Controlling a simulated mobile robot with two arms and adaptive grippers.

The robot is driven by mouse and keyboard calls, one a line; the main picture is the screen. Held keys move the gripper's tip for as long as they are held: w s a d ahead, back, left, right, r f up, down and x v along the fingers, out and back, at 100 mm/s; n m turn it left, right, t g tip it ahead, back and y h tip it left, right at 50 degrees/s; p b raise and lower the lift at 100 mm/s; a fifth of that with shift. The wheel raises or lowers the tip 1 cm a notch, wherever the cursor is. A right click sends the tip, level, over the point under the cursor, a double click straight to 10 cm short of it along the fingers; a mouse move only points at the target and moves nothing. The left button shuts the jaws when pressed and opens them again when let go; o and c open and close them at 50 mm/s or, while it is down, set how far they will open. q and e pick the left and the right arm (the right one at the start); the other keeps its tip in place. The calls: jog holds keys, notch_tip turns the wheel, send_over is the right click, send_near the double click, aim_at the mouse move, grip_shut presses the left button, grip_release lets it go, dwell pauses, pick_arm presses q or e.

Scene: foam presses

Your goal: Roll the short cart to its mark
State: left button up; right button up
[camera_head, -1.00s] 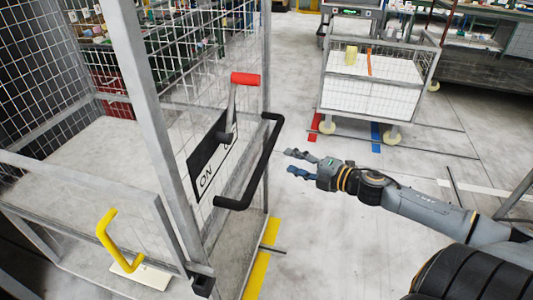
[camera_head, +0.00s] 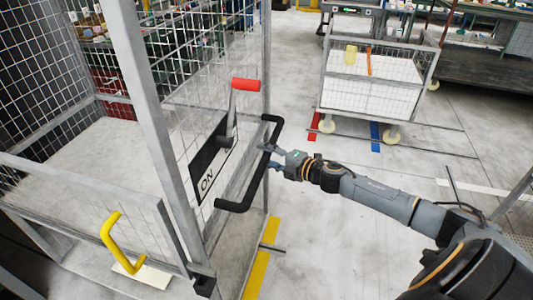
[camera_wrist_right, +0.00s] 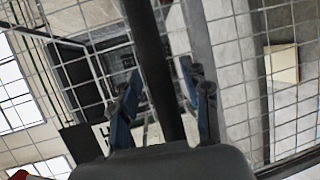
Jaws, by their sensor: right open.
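A tall mesh cage cart (camera_head: 138,85) fills the left of the head view, with a black handle bar (camera_head: 260,178) on its side. My right gripper (camera_head: 266,157) is open at the upper part of this bar. In the right wrist view, the black bar (camera_wrist_right: 153,65) runs between the two open fingers; contact cannot be told. A low mesh cart (camera_head: 370,97) with a white load stands at the back right, apart from my gripper. A red strip (camera_head: 314,126) and a blue strip (camera_head: 375,138) lie on the floor by it. My left gripper is not in view.
A red-tipped lever (camera_head: 244,85) and an ON plate (camera_head: 208,176) sit close to the bar. A yellow handle (camera_head: 108,232) is at the lower left. A yellow floor strip (camera_head: 262,262) runs beside the cage. The floor between the two carts is clear.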

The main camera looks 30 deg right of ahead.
jog(key=shift+w+a, duration=0.1)
jog(key=shift+w, duration=0.1)
grip_shut()
jog(key=shift+w, duration=0.1)
